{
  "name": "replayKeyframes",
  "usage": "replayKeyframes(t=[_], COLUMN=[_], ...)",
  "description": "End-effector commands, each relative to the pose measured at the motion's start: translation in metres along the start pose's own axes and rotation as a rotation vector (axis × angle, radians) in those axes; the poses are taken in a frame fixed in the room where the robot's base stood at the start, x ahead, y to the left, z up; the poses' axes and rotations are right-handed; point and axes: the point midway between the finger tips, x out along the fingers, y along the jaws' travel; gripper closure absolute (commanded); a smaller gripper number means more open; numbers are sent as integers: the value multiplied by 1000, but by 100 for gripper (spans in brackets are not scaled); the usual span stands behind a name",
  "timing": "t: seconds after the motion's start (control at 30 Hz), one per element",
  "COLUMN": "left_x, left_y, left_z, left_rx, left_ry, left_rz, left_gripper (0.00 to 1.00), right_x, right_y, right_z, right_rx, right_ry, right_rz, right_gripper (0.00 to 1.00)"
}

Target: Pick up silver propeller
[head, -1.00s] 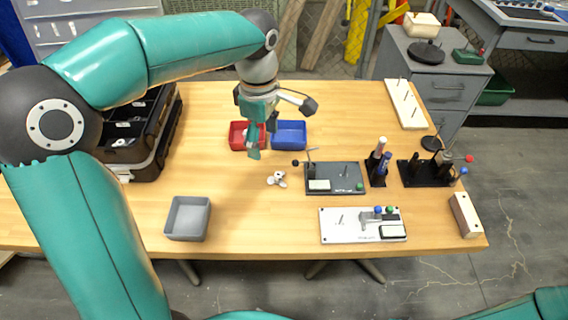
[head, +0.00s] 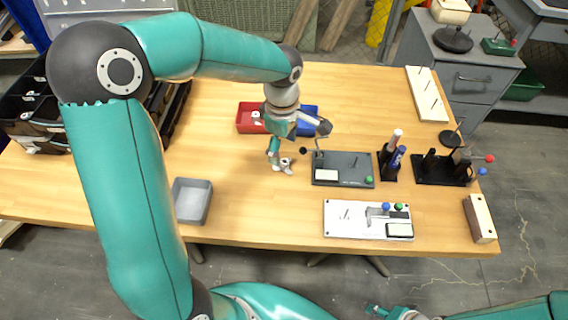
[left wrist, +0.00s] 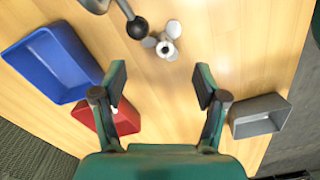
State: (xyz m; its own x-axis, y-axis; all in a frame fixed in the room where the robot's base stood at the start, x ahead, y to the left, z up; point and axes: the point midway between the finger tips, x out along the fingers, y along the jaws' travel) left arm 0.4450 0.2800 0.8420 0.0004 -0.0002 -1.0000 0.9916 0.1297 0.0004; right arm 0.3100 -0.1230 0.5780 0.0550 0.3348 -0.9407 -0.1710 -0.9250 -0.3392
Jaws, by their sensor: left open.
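The silver propeller (head: 285,168) lies on the wooden table, left of the dark grey plate. It also shows in the left wrist view (left wrist: 165,42), top centre, beyond the fingertips. My left gripper (head: 298,141) is open, with its fingers pointing down around the propeller's area. In the left wrist view its two fingers (left wrist: 160,80) are spread wide with nothing between them. One finger looks close to the propeller in the head view; contact cannot be told. Part of what looks like my right gripper (head: 392,312) shows at the bottom edge, mostly cut off.
A red bin (head: 250,119) and a blue bin (head: 309,112) stand behind the gripper. A grey bin (head: 192,201) stands front left. The dark grey plate (head: 345,173) with a post, a white plate (head: 340,226) and tool holders lie to the right.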

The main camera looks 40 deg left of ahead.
Motion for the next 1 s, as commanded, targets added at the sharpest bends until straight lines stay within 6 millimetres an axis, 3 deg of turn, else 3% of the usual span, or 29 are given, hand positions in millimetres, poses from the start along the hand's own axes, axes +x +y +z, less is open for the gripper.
replayKeyframes(t=[0.43, 0.73, 1.0], left_x=[48, 53, 53], left_y=[-1, 0, 0], left_z=[9, 9, 9], left_rx=[0, -1, -1], left_ry=[0, -1, -1], left_rz=[-5, -1, -1], left_gripper=[27, 27, 71], right_x=[-1, -1, -1], right_y=[0, 0, 0], right_z=[0, 0, 0], right_rx=[0, 0, 0], right_ry=[0, 0, 0], right_rz=[0, 0, 0], right_gripper=[53, 53, 53])
